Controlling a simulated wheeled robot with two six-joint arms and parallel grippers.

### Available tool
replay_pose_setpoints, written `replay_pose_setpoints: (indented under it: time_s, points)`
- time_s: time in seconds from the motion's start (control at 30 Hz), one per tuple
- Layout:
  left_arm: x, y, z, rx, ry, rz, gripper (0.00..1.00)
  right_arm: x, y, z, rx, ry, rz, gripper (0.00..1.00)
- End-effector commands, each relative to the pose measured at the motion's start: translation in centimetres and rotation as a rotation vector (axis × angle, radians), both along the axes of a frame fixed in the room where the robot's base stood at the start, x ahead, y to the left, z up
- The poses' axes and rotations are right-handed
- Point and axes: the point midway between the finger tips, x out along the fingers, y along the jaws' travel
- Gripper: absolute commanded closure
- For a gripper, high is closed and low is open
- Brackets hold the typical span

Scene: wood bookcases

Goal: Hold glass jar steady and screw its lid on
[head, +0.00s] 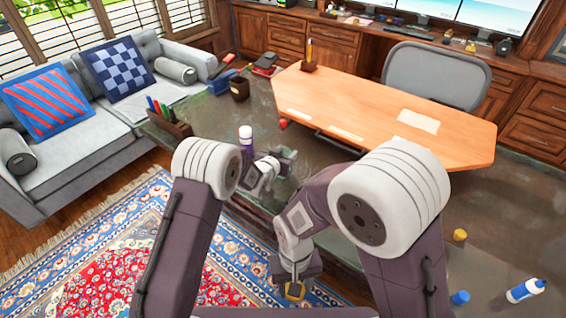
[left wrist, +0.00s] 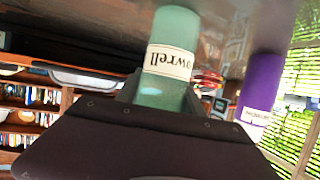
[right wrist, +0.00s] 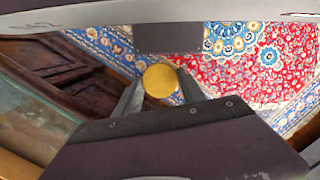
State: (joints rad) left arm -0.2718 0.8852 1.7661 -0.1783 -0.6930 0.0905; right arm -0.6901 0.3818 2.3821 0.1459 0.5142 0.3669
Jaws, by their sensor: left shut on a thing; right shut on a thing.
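The glass jar (left wrist: 176,28) is pale green with a white label that reads upside down in the left wrist view. My left gripper (left wrist: 163,94) is shut around it. In the head view my left gripper (head: 277,163) is low over the dark desk, and the jar is mostly hidden there. The yellow round lid (right wrist: 160,80) is between the fingers of my right gripper (right wrist: 158,88), which is shut on it. In the head view my right gripper (head: 294,278) holds the lid (head: 294,291) beyond the desk's near edge, above the rug, apart from the jar.
A purple bottle (left wrist: 262,85) stands close beside the jar; it also shows in the head view (head: 246,139). A yellow object (head: 460,235), a blue one (head: 460,297) and a white-and-blue bottle (head: 525,290) are on the desk at right. A pen holder (head: 170,123) stands at left.

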Motion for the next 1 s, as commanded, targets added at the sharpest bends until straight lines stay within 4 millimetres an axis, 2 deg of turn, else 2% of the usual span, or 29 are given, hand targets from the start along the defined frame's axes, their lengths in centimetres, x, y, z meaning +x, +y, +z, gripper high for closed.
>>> replay_pose_setpoints:
  time_s: [0.23, 0.43, 0.8, 1.0]
  points:
    - [0.0, 0.0, 1.2, -0.001, -0.003, 0.0, 1.0, 0.0, 0.0, 0.2, 0.0, 0.0, 0.0, 0.92]
    - [0.0, -0.1, 4.7, -0.001, -0.005, 0.0, 1.0, 0.0, 0.0, 0.6, 0.0, 0.0, 0.0, 0.92]
    - [-5.2, -6.9, 9.4, -0.003, -0.003, -0.005, 1.0, 0.0, 0.0, 0.7, 0.0, 0.0, 0.0, 0.92]
    - [-6.8, -8.8, 10.8, 0.0, -0.001, -0.002, 1.0, 0.0, 0.0, 1.1, 0.0, 0.0, 0.0, 0.92]
